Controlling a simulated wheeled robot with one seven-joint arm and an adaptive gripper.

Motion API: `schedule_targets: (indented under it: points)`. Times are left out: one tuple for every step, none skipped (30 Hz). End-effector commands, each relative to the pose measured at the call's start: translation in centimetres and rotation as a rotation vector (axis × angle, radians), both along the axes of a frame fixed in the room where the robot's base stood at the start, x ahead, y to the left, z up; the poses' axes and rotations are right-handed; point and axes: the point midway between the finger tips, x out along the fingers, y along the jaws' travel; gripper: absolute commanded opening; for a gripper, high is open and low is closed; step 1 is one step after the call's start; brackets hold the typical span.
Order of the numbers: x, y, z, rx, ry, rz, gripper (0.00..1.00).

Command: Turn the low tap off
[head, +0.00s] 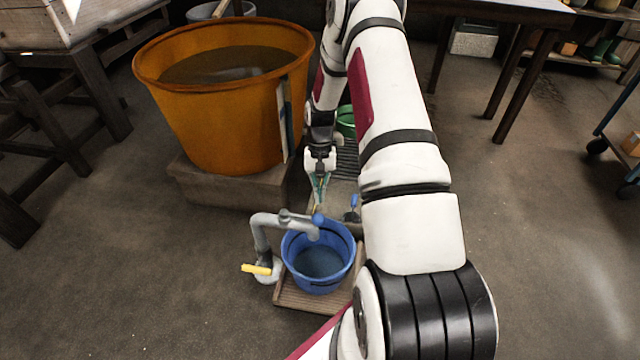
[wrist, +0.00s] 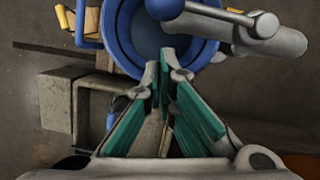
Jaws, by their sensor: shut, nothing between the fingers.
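A grey tap pipe (head: 262,240) rises from the floor and bends over a blue bucket (head: 338,284). A yellow lever (head: 257,269) sticks out low at its foot, and a blue knob (head: 318,219) sits at its spout end. In the wrist view the pipe (wrist: 245,28), the blue knob (wrist: 163,8) and the bucket (wrist: 118,50) lie ahead of my fingers. My gripper (head: 318,204) is shut and empty, pointing down just behind the bucket; its green fingers (wrist: 160,68) nearly meet at the tips. I cannot tell whether water runs.
A large orange tub (head: 220,125) stands on a stone block (head: 225,190) at left. A small blue-handled fitting (head: 352,212) sits right of my gripper. The bucket stands on a slatted wooden board (head: 300,300). The floor left of the tap is clear.

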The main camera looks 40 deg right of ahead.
Motion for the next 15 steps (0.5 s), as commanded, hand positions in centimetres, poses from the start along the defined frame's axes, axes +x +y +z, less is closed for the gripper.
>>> schedule_targets:
  points:
    - [-0.5, 0.4, -0.3, 0.001, 0.001, 0.000, 0.00]
    - [-0.7, 0.6, -0.3, 0.000, 0.001, 0.000, 0.00]
    - [-1.0, 0.8, -0.3, 0.000, 0.001, 0.001, 0.00]
    - [-1.1, 0.9, -0.4, 0.000, 0.000, 0.001, 0.00]
    - [-1.2, 1.0, -0.4, 0.000, -0.001, 0.001, 0.00]
    - [-1.3, 1.2, -0.4, 0.000, -0.001, 0.001, 0.00]
    - [-1.4, 1.2, -0.4, 0.000, -0.001, 0.001, 0.00]
    - [-1.5, 1.3, -0.4, 0.000, 0.000, 0.001, 0.00]
    - [-1.5, 1.3, -0.4, 0.000, 0.000, 0.001, 0.00]
    - [-1.5, 1.4, -0.4, 0.000, 0.000, 0.001, 0.00]
    - [-1.5, 1.4, -0.4, 0.000, 0.000, 0.000, 0.00]
    - [-1.5, 1.4, -0.4, 0.000, 0.000, 0.000, 0.00]
    - [-1.5, 1.4, -0.4, 0.000, 0.000, 0.000, 0.00]
    - [-1.5, 1.4, -0.4, 0.000, 0.000, 0.000, 0.00]
    - [-1.5, 1.4, -0.4, 0.000, 0.000, 0.000, 0.00]
